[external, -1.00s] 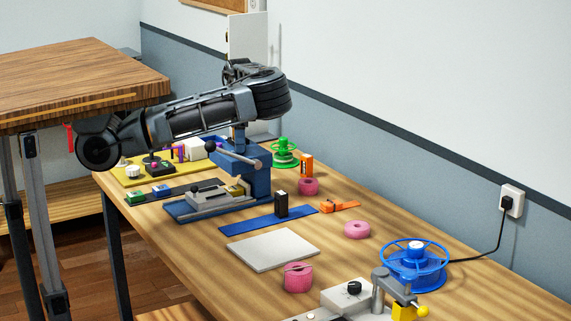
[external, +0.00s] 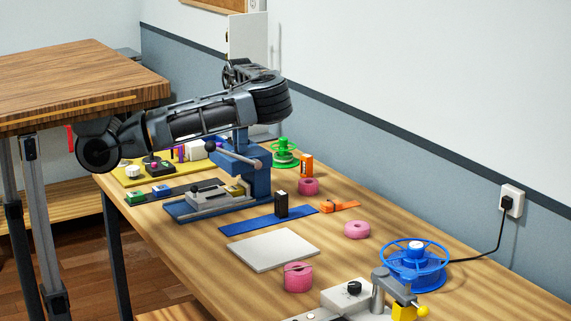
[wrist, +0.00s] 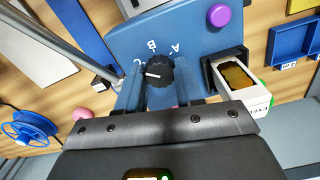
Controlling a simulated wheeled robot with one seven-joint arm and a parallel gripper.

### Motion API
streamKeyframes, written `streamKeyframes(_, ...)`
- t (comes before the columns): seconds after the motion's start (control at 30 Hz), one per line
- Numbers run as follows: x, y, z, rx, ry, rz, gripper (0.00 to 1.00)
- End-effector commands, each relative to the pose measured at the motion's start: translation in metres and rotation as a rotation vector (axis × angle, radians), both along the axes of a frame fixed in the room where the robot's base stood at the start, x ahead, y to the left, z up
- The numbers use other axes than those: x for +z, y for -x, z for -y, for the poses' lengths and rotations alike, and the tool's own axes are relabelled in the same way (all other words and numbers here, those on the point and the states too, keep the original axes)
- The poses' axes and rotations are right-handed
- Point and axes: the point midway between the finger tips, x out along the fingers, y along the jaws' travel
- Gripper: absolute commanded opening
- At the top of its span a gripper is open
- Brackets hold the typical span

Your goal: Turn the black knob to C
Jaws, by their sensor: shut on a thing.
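The black knob (wrist: 158,73) sits on a blue panel (wrist: 128,38) in the wrist view. The white letters A, B and C are printed around it, with C partly covered at its left. The knob's white mark points left, close to C; I cannot tell whether it lines up exactly. My gripper (wrist: 160,88) has one finger on each side of the knob and is shut on it. In the external view the blue machine (external: 256,180) stands under my arm, and the knob and fingertips are hidden.
A purple button (wrist: 218,15) is on the same panel. A white box with a dark oval window (wrist: 238,78) stands close by my right finger. A grey lever (external: 234,154) sticks out of the machine. A blue spool (external: 413,262) and pink rolls lie farther along the bench.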

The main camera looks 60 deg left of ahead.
Motion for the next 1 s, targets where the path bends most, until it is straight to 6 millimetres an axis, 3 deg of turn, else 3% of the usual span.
streamKeyframes(0.07,0.001,-0.001,0.0,-0.001,-0.001,0.002,0.06)
streamKeyframes(0.1,0.001,-0.001,0.0,-0.002,-0.001,0.002,0.37)
streamKeyframes(0.37,0.0,0.0,0.0,-0.001,-0.001,0.001,0.62)
streamKeyframes(0.67,0.004,0.0,0.0,-0.002,-0.001,0.001,0.62)
streamKeyframes(1.0,0.054,-0.001,0.0,-0.002,0.0,0.003,0.62)
